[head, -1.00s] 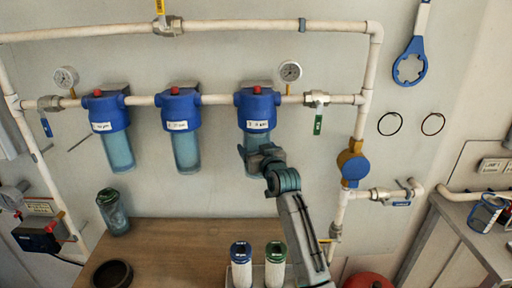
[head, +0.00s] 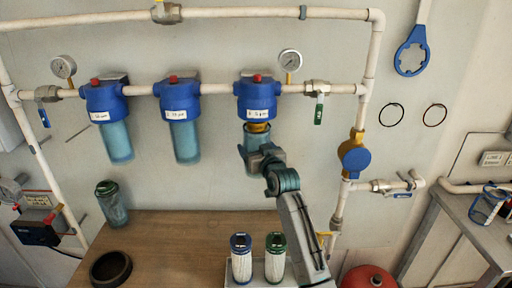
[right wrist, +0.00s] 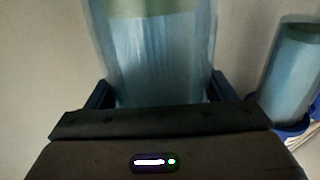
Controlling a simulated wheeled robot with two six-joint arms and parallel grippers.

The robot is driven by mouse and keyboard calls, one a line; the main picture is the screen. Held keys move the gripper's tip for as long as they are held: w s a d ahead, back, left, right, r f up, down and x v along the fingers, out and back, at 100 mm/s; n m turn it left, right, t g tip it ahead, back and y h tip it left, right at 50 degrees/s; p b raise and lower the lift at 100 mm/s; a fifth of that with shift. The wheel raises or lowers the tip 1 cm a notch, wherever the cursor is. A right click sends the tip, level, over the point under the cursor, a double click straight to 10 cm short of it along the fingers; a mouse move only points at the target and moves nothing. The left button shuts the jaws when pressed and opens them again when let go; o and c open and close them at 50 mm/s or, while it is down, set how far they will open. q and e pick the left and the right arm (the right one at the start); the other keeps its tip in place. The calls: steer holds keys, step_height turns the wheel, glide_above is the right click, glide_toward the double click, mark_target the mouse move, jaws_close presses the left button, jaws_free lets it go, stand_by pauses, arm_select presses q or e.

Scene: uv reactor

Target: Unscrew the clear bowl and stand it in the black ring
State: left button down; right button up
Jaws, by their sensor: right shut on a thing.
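The clear bowl (head: 257,142) is below the right-hand blue filter head (head: 257,101). A gap separates them, and a brownish-yellow part (head: 258,127) shows in it. My right gripper (head: 257,160) is shut around the bowl's side, and the bowl looks upright. In the right wrist view the bluish bowl (right wrist: 152,55) stands between the two dark fingers. The black ring (head: 94,272) lies on the wooden bench at the front left, with nothing in it. My left gripper is not in view.
Two more blue housings with bowls (head: 116,142) (head: 185,142) hang to the left. A green-topped clear canister (head: 112,205) stands at the bench's back left. Two white cartridges (head: 241,265) (head: 275,265) stand in a tray. The middle of the bench (head: 180,245) is clear.

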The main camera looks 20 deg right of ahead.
mark_target(256, 176)
steer(key=shift+r, duration=0.2)
steer(key=shift+s+a+p, duration=0.25)
steer(key=shift+s+p, duration=0.35)
steer(key=shift+s, duration=0.25)
steer(key=shift+s+a+f+p, duration=0.1)
steer(key=shift+s+a+p, duration=0.2)
steer(key=shift+s, duration=0.4)
steer(key=shift+s+a+f+p, duration=0.1)
steer(key=shift+s+p, duration=0.3)
steer(key=shift+s, duration=0.3)
steer(key=s+a+p, duration=0.2)
steer(key=s, duration=0.5)
steer(key=shift+f+p, duration=0.3)
